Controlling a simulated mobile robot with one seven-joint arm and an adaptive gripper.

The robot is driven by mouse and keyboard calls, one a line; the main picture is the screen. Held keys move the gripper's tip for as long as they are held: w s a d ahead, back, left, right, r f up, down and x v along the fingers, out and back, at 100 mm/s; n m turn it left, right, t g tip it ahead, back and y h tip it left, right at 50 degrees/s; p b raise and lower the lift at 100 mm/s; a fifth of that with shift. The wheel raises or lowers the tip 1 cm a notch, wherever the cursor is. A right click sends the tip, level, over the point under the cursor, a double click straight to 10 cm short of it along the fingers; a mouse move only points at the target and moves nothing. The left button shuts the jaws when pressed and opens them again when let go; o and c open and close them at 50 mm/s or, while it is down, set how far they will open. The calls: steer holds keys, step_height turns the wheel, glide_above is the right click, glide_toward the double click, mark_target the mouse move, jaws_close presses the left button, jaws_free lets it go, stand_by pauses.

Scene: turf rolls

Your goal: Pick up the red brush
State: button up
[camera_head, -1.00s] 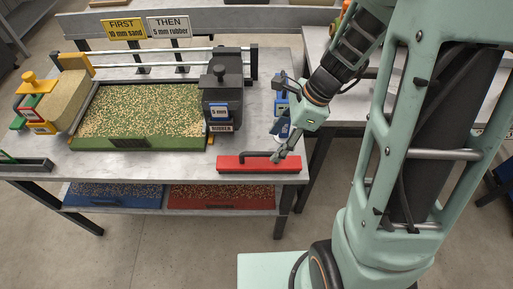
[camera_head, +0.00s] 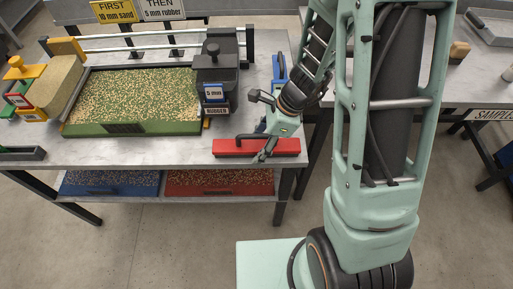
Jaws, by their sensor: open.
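The red brush (camera_head: 232,148) is a long red block with a dark handle on top. It lies flat near the front right edge of the grey worktable. My gripper (camera_head: 267,147) is open and points down at the brush from the right. Its lower finger tips overlap the right half of the brush in the picture and hide part of it. I cannot tell whether they touch it or are around the handle.
A green-framed tray (camera_head: 160,129) of speckled granules is left of the brush. A dark hopper (camera_head: 220,72) marked 5 mm rubber stands behind it. A blue tool (camera_head: 279,66) lies farther back. Blue (camera_head: 108,187) and red (camera_head: 215,184) bins sit on the lower shelf.

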steer(key=c, duration=1.4)
steer(key=shift+o, duration=0.2)
steer(key=shift+r, duration=0.15)
